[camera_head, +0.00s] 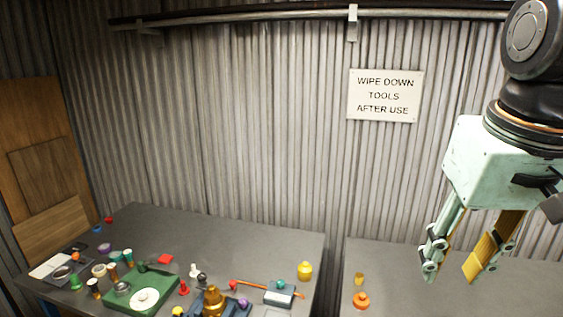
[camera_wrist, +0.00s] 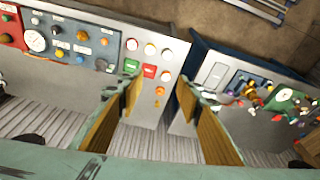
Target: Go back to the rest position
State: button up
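My gripper (camera_head: 452,262) is at the right of the head view, raised above the right-hand table and pointing down. Its two fingers are spread apart with nothing between them. In the wrist view the two yellow-padded fingers (camera_wrist: 165,110) also stand apart, with a clear gap. Several small parts lie far below the fingers and none touches them.
The left table (camera_head: 225,235) carries a green plate (camera_head: 125,297), a brass part (camera_head: 214,302) and several small coloured pieces. The right table (camera_head: 400,262) holds an orange knob (camera_head: 361,300). A sign (camera_head: 385,95) and a rail (camera_head: 300,14) are on the corrugated wall.

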jog(key=s+a, duration=0.2)
jog(key=s, duration=0.3)
jog(key=s+a+f+n+t, duration=0.1)
jog(key=s+a, duration=0.2)
jog(key=s, duration=0.3)
jog(key=shift+a+f, duration=0.25)
jog(key=shift+a, duration=0.05)
jog(key=shift+d, duration=0.1)
dwell(0.8)
